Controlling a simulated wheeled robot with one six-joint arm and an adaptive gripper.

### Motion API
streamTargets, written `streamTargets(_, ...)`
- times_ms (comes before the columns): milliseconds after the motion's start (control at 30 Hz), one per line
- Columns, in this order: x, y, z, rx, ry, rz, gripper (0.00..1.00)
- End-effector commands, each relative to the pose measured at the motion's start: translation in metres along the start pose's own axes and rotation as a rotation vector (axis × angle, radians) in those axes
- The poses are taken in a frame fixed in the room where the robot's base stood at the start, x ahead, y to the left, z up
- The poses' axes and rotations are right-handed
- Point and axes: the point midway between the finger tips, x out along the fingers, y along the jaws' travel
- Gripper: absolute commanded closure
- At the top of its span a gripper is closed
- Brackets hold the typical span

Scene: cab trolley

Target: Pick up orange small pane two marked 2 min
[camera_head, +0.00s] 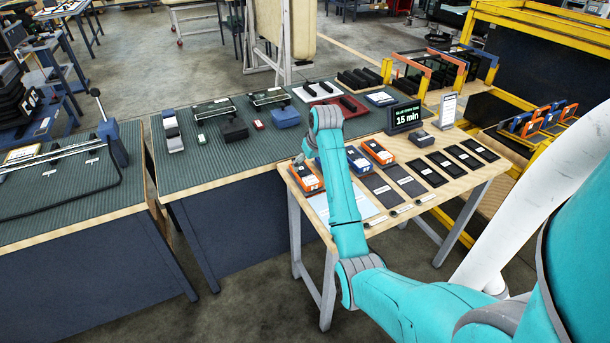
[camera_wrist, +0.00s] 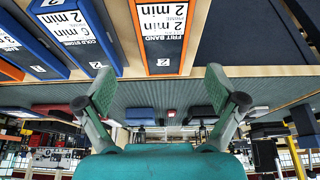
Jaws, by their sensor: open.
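The orange pane marked 2 min (camera_wrist: 163,40), with a white label reading FRIT BAND, fills the upper middle of the wrist view, between and just beyond the fingertips. In the head view it appears to be the orange piece (camera_head: 305,180) at the left end of the light wooden table, partly hidden by my arm. My gripper (camera_wrist: 160,88) is open, one finger to each side, with nothing between them. In the head view the gripper (camera_head: 299,159) shows small behind my wrist, close to that orange piece. Contact cannot be told.
A blue piece marked 2 (camera_wrist: 75,30) lies beside the orange pane. Another orange piece (camera_head: 378,152) lies farther right on the table. Dark flat panels (camera_head: 404,181) fill the table's right part. A sign reading 15 min (camera_head: 404,117) stands behind. The green-topped bench (camera_head: 225,160) adjoins at the left.

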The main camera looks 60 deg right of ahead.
Motion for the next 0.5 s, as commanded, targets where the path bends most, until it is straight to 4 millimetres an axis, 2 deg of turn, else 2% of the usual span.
streamTargets(267, 0.020, -0.002, 0.001, -0.001, -0.002, -0.001, 0.06)
streamTargets(500, 0.053, -0.004, 0.002, 0.000, -0.001, 0.000, 0.06)
